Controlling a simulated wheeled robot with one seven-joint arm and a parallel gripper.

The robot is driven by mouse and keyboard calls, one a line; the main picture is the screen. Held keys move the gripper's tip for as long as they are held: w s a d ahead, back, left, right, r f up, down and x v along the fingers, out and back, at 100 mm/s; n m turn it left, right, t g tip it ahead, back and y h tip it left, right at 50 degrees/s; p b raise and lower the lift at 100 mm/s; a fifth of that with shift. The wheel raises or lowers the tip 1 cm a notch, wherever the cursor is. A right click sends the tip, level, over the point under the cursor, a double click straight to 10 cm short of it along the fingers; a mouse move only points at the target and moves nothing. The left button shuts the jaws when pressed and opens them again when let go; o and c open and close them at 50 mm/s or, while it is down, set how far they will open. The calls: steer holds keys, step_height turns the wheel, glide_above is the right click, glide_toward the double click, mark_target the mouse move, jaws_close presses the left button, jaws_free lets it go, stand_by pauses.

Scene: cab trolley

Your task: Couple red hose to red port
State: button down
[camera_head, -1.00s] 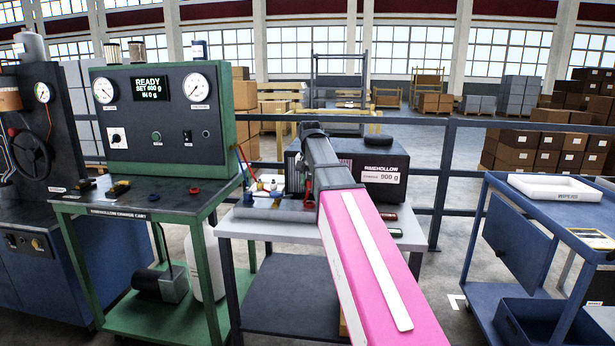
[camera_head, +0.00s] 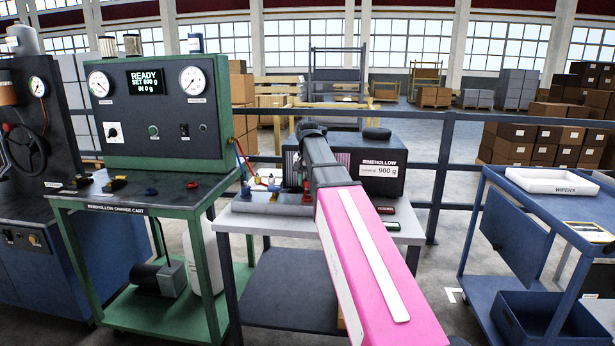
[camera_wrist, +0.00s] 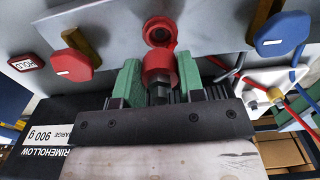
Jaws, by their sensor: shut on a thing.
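In the wrist view the green fingers of my gripper (camera_wrist: 158,82) are closed on both sides of a red hose coupling (camera_wrist: 158,68) with a metal hex part below it. A red round port (camera_wrist: 160,29) with a dark opening sits on the grey panel directly above the coupling. The two overlap in this view, and I cannot tell whether they touch or are joined. In the head view my own arm hides the gripper tips, coupling and port. A red hose (camera_head: 243,158) shows by the green cart's right side.
In the wrist view a red tag or knob (camera_wrist: 67,65) is left of the port and a blue one (camera_wrist: 282,33) right. Hoses and a white holder (camera_wrist: 275,85) lie at right. The dark Rimehollow box (camera_head: 350,165) stands on the grey table. The green cart (camera_head: 130,200) is left, a blue trolley (camera_head: 560,215) right.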

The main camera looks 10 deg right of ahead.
mark_target(308, 189)
steer(key=shift+f, duration=1.45)
steer(key=shift+f, duration=0.55)
stand_by(1.0)
steer(key=c, duration=0.6)
jaws_free()
steer(key=shift+c, duration=0.2)
steer(key=shift+r, duration=0.1)
step_height(308, 189, up, 11)
steer(key=shift+f, duration=0.15)
steer(key=o, duration=0.6)
steer(key=shift+o, duration=0.2)
